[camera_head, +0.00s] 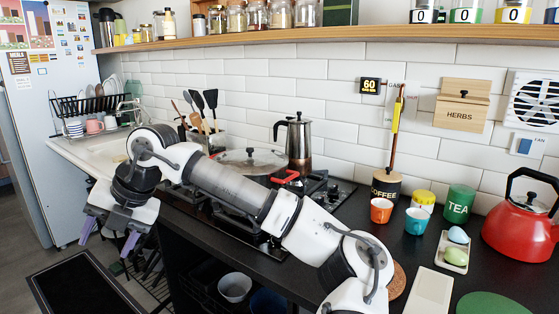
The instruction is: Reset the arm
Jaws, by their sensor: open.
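My gripper (106,238) is at the left of the head view, in front of the counter's edge and near the sink. It points down, with its two purple-tipped fingers apart and nothing between them. My white and grey arm stretches from the lower right across the front of the gas hob (338,193) to the gripper. The arm hides part of the hob. A wide pan with a glass lid (252,158) and a silver moka pot (297,143) stand on or behind the hob.
A red kettle (518,226), a green tea tin (458,204), a coffee canister (386,187), an orange cup (381,210) and a teal cup (417,220) stand on the right counter. A dish rack (90,104) is by the sink. A dark mat (85,284) lies below the gripper.

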